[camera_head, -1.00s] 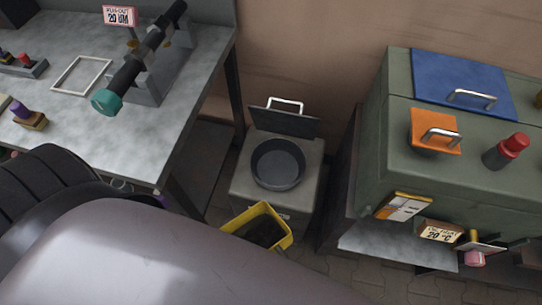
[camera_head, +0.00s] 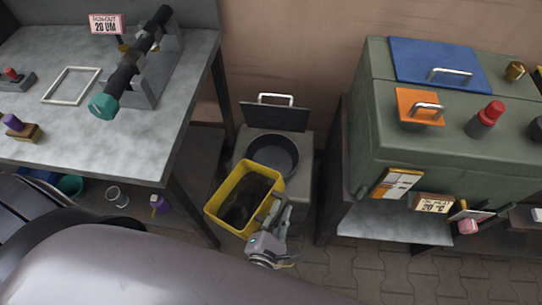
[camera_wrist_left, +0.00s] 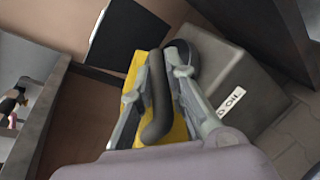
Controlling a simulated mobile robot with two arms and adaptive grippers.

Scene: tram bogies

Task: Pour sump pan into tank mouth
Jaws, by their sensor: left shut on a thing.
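The sump pan is a yellow open box (camera_head: 213,203) with dark contents, held upright or slightly tilted in front of the tank in the head view. My left gripper (camera_head: 274,215) is shut on its right side. In the left wrist view the gripper (camera_wrist_left: 158,95) closes around a dark bar-like handle (camera_wrist_left: 158,120) with the yellow pan (camera_wrist_left: 180,132) behind it. The tank mouth is a round dark basin (camera_head: 275,152) on top of a grey tank (camera_head: 303,165); the pan overlaps its near left edge in the picture. My right gripper is not seen.
The tank's dark lid (camera_head: 275,116) stands open behind the mouth. A workbench (camera_head: 95,140) with a shaft on stands (camera_head: 140,65) is at left. A green cabinet (camera_head: 440,130) on a bench is at right. The paved floor (camera_head: 340,265) in front is clear.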

